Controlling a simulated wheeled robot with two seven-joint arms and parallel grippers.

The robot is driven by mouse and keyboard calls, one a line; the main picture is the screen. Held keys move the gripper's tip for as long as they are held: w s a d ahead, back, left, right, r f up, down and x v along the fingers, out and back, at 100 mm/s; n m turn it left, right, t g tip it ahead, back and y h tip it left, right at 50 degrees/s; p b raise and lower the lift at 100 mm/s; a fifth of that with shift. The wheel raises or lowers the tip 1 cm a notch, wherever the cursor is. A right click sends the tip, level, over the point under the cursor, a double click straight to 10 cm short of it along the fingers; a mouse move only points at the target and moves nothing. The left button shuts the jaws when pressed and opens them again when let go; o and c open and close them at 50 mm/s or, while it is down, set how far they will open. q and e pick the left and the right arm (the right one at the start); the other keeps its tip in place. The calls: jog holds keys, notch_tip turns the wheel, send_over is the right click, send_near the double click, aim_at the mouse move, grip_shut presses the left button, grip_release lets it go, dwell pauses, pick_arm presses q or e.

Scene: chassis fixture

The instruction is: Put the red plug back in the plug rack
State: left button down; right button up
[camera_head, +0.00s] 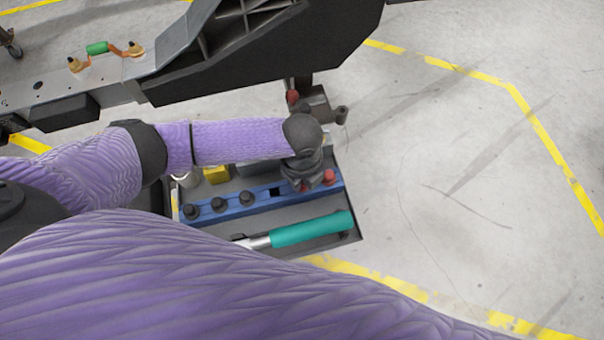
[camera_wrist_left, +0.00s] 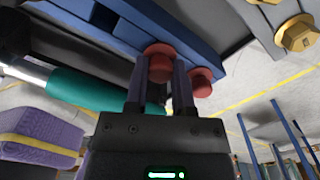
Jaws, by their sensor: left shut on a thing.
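My left gripper (camera_head: 304,184) reaches down over the right part of the blue plug rack (camera_head: 228,206). In the left wrist view its two fingers (camera_wrist_left: 160,88) are shut on a red plug (camera_wrist_left: 159,64), with its round red head between the fingertips. The blue rack (camera_wrist_left: 186,32) lies right behind the held plug; I cannot tell whether the plug is seated in it. A second red plug (camera_head: 329,177) is at the rack's right end, and also shows beside the fingers (camera_wrist_left: 201,82). Several black plugs (camera_head: 218,204) stand in the rack's left part, beside a dark empty hole (camera_head: 276,191). My right gripper is not in view.
A teal-handled tool (camera_head: 310,229) lies in front of the rack on the dark tray (camera_head: 345,238). The black chassis (camera_head: 260,55) hangs beyond my arm. Clear floor lies to the right.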

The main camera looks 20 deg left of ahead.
pick_arm(q)
jog(key=shift+f, duration=0.15)
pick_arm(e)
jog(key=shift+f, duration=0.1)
pick_arm(q)
jog(key=c, duration=0.9)
grip_release()
jog(key=shift+f, duration=0.1)
jog(key=o, duration=0.5)
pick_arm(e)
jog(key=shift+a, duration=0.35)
pick_arm(q)
jog(key=shift+c, duration=0.4)
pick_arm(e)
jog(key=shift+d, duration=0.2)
